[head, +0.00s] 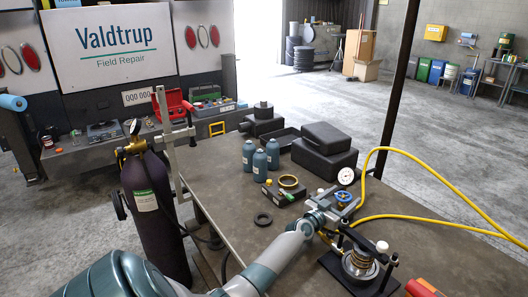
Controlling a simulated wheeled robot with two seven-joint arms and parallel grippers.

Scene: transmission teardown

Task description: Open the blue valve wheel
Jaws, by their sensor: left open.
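The small blue valve wheel (344,197) sits on the workbench near a white-faced round gauge and a yellow hose. My left arm reaches in from the bottom, and my left gripper (334,207) is open right beside the wheel's near left side. Its fingers partly cover the wheel and the fitting below it. I cannot tell whether they touch the wheel. My right gripper is not in view.
The yellow hose (440,185) loops off to the right. A dark gas cylinder (152,215) stands left of the bench.

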